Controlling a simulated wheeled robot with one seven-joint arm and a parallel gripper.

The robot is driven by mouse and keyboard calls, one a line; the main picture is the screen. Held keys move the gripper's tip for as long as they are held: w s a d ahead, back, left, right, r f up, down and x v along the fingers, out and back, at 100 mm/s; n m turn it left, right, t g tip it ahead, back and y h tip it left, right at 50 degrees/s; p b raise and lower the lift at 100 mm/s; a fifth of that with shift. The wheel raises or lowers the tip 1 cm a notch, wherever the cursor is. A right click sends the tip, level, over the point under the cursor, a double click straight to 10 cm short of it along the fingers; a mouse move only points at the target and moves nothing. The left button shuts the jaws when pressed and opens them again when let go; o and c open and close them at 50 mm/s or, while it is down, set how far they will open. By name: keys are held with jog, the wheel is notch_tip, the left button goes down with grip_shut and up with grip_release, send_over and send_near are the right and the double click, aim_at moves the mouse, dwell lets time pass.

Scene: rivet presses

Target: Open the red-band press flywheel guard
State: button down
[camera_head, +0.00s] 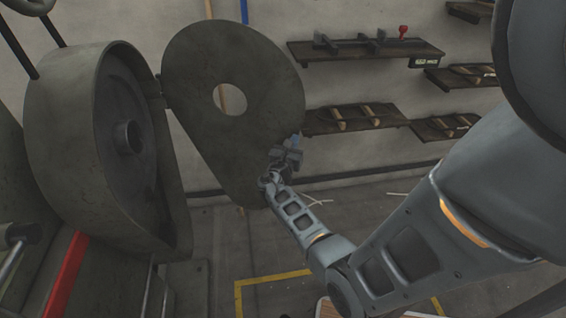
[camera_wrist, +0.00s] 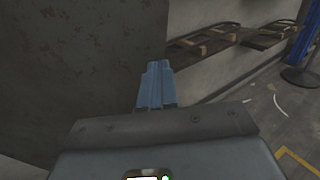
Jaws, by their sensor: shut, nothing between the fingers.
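The flywheel guard (camera_head: 215,75) is a dark grey-green drop-shaped plate with a round hole. It stands swung out from the press housing (camera_head: 75,130), hinged at the housing's upper right edge, so the round recess inside shows. The red band (camera_head: 67,272) is on the press below the housing. My gripper (camera_head: 293,142) is shut and empty, at the guard's lower right edge. In the wrist view, the blue fingers of my gripper (camera_wrist: 157,82) are together, beside the edge of the guard plate (camera_wrist: 75,60). I cannot tell whether they touch it.
Wall shelves (camera_head: 365,50) with tools and parts hang behind the guard to the right. Yellow floor lines (camera_head: 270,279) mark the ground below. A blue post on a dark base (camera_wrist: 300,75) stands at the right in the wrist view.

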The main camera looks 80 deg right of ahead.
jog(key=w+d+n+t+b, duration=0.1)
jog(key=w+d+t+b, duration=0.1)
jog(key=d+b, duration=0.8)
jog(key=shift+d+r+b, duration=0.2)
jog(key=shift+d+b, duration=0.15)
jog(key=shift+d, duration=4.35)
